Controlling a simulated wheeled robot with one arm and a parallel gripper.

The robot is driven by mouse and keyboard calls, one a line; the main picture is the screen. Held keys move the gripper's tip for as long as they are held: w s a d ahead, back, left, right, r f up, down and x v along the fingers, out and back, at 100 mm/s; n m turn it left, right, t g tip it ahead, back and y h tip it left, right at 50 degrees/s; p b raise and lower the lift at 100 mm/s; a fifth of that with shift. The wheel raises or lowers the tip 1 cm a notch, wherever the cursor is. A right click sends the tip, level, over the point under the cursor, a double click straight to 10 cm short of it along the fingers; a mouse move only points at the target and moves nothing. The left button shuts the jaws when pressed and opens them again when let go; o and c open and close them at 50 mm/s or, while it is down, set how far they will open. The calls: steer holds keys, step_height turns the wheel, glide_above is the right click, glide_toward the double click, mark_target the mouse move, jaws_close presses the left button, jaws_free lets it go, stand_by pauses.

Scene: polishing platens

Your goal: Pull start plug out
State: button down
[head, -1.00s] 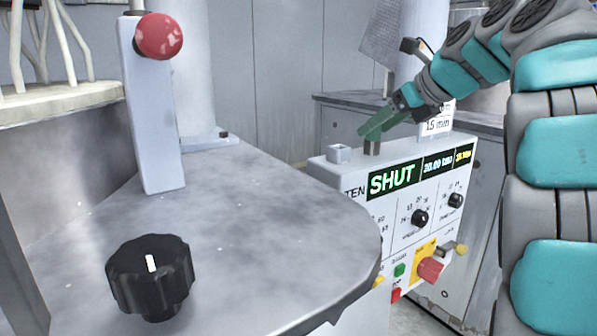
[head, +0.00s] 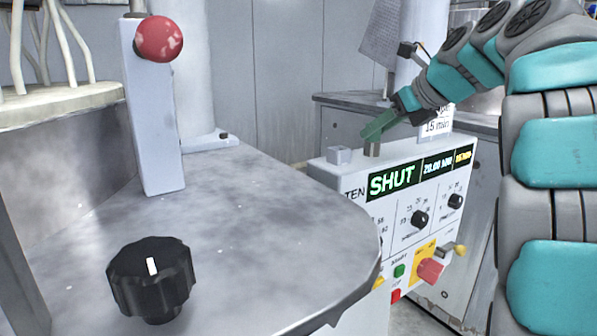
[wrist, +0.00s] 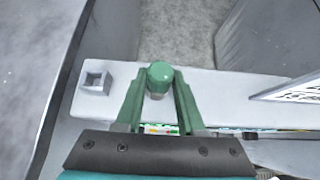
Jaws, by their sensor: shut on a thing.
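The start plug (wrist: 160,75) has a round green top and a grey-brown body in the wrist view. My gripper (wrist: 160,92) has its green fingers closed on it from both sides. In the head view my gripper (head: 373,133) is over the top of the white control box (head: 325,173). A short grey-brown cylinder (head: 372,149), the plug's lower part, shows under the fingers and appears to meet the box top. I cannot tell how deep it sits. A small square hollow holder (head: 339,154) stands to its left; it also shows in the wrist view (wrist: 95,80), empty.
The box front has a green SHUT display (head: 393,181), black knobs and a red button (head: 430,270). A grey platen table (head: 250,220) with a black knob (head: 151,279) and a red ball-topped post (head: 150,115) is at left. A white sign stands right of the plug.

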steer(key=shift+r, duration=2.7)
steer(key=shift+f, duration=0.1)
